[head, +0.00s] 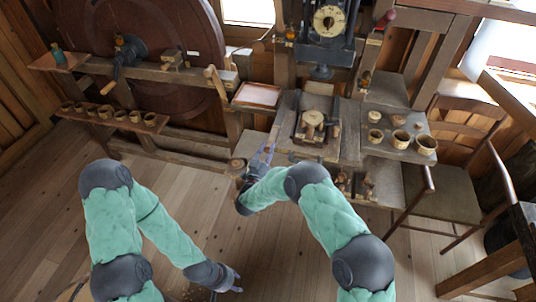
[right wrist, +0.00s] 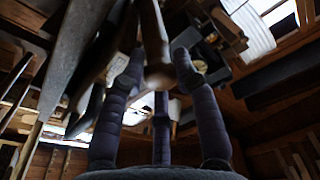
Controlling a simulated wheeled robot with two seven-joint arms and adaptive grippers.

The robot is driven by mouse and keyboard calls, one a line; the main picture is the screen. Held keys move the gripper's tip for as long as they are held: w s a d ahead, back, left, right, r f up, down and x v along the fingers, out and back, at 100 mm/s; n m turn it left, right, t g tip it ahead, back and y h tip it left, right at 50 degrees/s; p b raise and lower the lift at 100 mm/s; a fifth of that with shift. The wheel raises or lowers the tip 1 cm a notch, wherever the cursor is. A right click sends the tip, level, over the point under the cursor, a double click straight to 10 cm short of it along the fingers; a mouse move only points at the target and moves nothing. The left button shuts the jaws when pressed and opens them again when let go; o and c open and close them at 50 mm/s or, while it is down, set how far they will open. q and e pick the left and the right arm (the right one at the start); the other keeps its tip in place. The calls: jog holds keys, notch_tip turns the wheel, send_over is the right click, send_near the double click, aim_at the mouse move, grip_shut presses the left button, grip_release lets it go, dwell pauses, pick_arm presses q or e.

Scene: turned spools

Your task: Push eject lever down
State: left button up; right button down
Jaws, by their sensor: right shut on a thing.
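The eject lever, a brown wooden bar with a rounded end (right wrist: 158,72), runs down between the fingers of my right gripper (right wrist: 160,85) in the right wrist view. The dark padded fingers stand around its end. In the head view my right gripper (head: 265,152) is at the left front edge of the bench, below the press; the lever's end is too small to make out there. My left gripper (head: 229,283) hangs low over the floor, its fingers apart and empty.
The press (head: 327,28) stands above a wooden block with a round turned piece (head: 312,118). Several cups (head: 400,139) stand on the right side board, others on the left shelf (head: 112,120). A pinkish tray (head: 257,95) lies left of the press. A chair (head: 450,190) stands right.

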jog(key=shift+s+f+b, duration=0.15)
jog(key=shift+f+b, duration=0.45)
jog(key=shift+f, duration=0.35)
jog(key=c, duration=0.9)
grip_release()
jog(key=shift+c, duration=0.2)
jog(key=v, duration=1.2)
